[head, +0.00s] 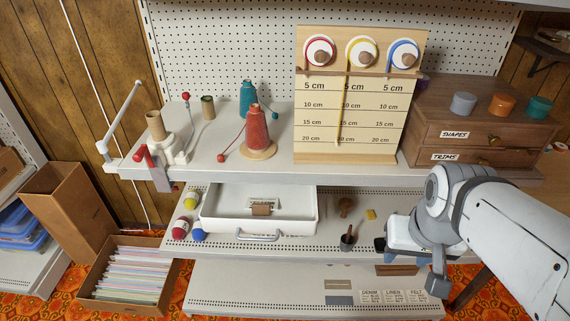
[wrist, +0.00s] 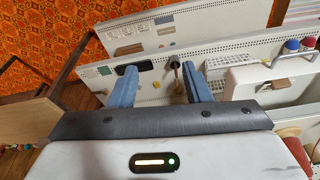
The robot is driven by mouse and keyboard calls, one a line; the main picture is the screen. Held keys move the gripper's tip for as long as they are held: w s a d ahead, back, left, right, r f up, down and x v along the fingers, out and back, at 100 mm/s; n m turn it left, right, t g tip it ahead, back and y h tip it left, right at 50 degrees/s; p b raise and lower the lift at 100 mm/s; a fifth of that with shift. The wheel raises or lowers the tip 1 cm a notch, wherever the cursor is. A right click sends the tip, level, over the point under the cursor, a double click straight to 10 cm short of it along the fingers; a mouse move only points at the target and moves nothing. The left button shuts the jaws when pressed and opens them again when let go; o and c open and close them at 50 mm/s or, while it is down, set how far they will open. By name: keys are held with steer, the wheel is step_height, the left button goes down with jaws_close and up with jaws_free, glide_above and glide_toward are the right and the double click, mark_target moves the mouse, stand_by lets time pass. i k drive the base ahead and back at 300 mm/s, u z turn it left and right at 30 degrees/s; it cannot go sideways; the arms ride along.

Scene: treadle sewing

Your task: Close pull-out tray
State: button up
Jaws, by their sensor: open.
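The white pull-out tray (head: 307,226) stands out from beneath the top shelf in the head view, with a grey bar handle (head: 258,237) on its front. A small brown item with a white card (head: 261,207) lies inside it. The tray also shows at the right of the wrist view (wrist: 240,90). My gripper (wrist: 160,88) is open, its two blue fingers apart with nothing gripped. In the head view it is right of the tray, clear of the handle, and its fingers are mostly hidden by its own body.
Coloured balls (head: 180,229) sit left of the tray. Thread cones (head: 256,128) and a ribbon board (head: 346,151) stand on the top shelf above. The space before the tray's handle looks clear.

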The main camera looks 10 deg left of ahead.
mark_target(223, 210)
steer(key=u, duration=1.2)
steer(key=k, duration=1.55)
steer(key=z, duration=0.75)
steer(key=i, duration=1)
steer(key=z, duration=0.05)
